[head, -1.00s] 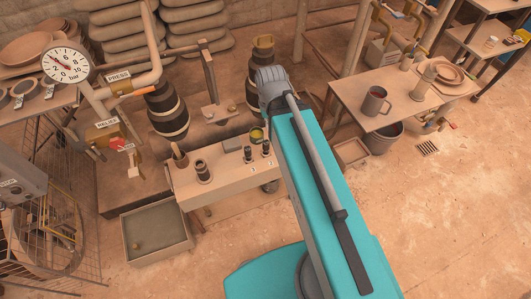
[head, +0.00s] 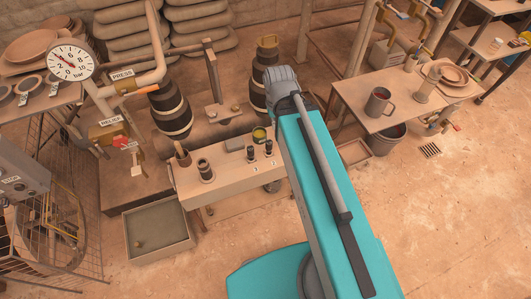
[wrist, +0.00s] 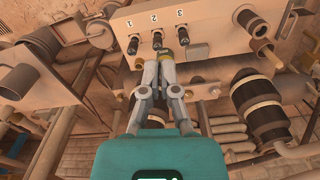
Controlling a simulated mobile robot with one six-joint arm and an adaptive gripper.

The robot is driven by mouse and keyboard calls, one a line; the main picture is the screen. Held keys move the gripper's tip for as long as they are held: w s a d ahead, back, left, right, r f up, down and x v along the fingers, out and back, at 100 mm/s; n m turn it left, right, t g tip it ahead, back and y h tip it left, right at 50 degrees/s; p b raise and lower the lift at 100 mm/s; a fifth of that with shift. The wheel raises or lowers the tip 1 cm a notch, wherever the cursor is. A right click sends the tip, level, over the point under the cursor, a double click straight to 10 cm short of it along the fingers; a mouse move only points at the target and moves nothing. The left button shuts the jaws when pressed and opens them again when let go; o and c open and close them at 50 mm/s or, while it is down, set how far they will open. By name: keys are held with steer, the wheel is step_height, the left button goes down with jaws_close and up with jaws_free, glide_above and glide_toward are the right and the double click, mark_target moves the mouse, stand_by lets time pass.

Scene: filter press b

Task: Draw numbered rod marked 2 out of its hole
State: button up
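In the wrist view the rod marked 2 (wrist: 157,40) is the middle of three dark rods in the pale bench face, under its number. The rod marked 1 (wrist: 133,44) is left of it and the rod marked 3 (wrist: 183,35) right. My gripper (wrist: 158,59) points toward the row, its fingertips close together just below rod 2 in the picture. Whether any gap remains between them, or whether they touch the rod, is unclear. In the head view two dark rods, 3 (head: 253,154) and 2 (head: 269,148), stand on the bench; my arm hides the gripper.
A tray (head: 157,240) lies on the floor at the front left. A table (head: 345,95) with a mug (head: 379,101) stands right.

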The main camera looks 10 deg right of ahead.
mark_target(269, 142)
steer(key=o, duration=0.4)
steer(key=shift+w+f, duration=0.2)
steer(key=shift+f, duration=0.1)
steer(key=o, duration=0.7)
steer(key=w+f+n+b, duration=0.2)
steer(key=f+b, duration=0.1)
steer(key=shift+d, duration=0.1)
steer(key=w+d+f+n+b, duration=0.1)
steer(key=w+f+n+b, duration=1.1)
steer(key=f+b, duration=0.4)
steer(key=shift+w+f+n+b, duration=0.35)
steer(key=shift+n+b, duration=0.25)
steer(key=shift+n, duration=0.1)
steer(key=shift+w+d+f+n+b, duration=0.15)
steer(key=shift+w+f+n+b, duration=0.3)
steer(key=shift+n, duration=0.25)
step_height(269, 142, down, 14)
steer(key=b, duration=1.3)
steer(key=shift+r+b, duration=0.15)
steer(key=shift+b, duration=0.2)
jaws_close()
